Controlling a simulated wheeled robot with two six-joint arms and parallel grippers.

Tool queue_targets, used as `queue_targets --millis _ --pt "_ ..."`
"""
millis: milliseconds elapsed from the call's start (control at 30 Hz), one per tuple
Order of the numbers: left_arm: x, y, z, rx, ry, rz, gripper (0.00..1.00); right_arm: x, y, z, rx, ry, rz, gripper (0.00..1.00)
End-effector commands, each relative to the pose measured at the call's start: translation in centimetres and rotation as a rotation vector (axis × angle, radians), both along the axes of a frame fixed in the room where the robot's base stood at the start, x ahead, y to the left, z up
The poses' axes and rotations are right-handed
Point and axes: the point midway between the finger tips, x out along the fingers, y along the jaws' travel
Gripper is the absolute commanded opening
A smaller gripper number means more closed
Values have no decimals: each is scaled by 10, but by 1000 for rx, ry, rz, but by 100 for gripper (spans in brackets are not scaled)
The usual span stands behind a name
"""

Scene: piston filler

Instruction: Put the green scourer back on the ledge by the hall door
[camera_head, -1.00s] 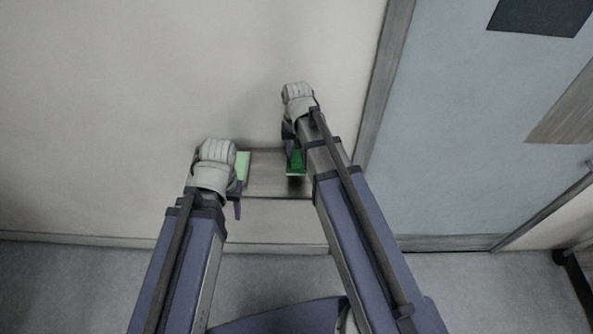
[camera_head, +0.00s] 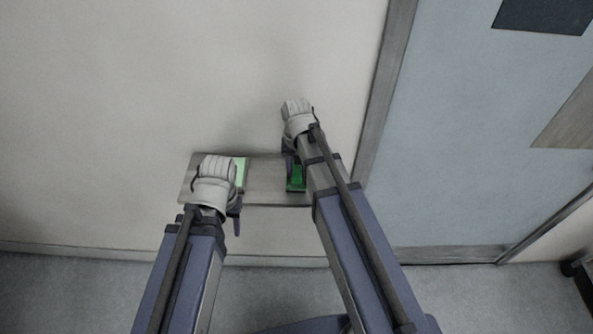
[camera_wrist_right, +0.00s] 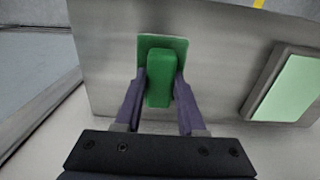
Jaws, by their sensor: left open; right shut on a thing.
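The green scourer (camera_head: 296,180) is a dark green block at the right end of the ledge (camera_head: 265,182). My right gripper (camera_wrist_right: 159,84) is shut on the scourer (camera_wrist_right: 160,78), one finger on each side. In the right wrist view the scourer is over a flat green patch (camera_wrist_right: 178,43), which shows around its far end. I cannot tell whether it touches the patch. My left gripper (camera_head: 237,212) is open, near the ledge's left part and partly hidden by its own wrist. The hall door (camera_head: 480,140) is to the right.
A pale green pad (camera_head: 241,174) in a grey frame is on the ledge, left of the scourer, close to my left wrist. The wall (camera_head: 150,80) rises behind the ledge. A door frame (camera_head: 385,85) stands right of my right arm. Bare ledge lies between pad and scourer.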

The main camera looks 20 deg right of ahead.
Motion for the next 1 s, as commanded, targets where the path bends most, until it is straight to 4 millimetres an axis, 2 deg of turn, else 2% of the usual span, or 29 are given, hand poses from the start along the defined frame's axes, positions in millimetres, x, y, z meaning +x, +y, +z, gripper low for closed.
queue_targets --millis 33,67,300,667,867,1000 --pt "0 0 -3 0 0 0 50 0 0 -3 0 0 0 0" --pt "0 0 -2 0 0 0 50 0 0 -1 0 0 0 42" --pt "0 0 -1 0 0 0 50 0 0 -1 0 0 0 69" --pt "0 0 2 0 0 0 50 0 0 2 0 0 0 69" --pt "0 0 16 -1 0 3 50 0 0 16 0 0 0 69" --pt "0 0 33 -1 0 7 50 0 0 33 0 0 0 69"
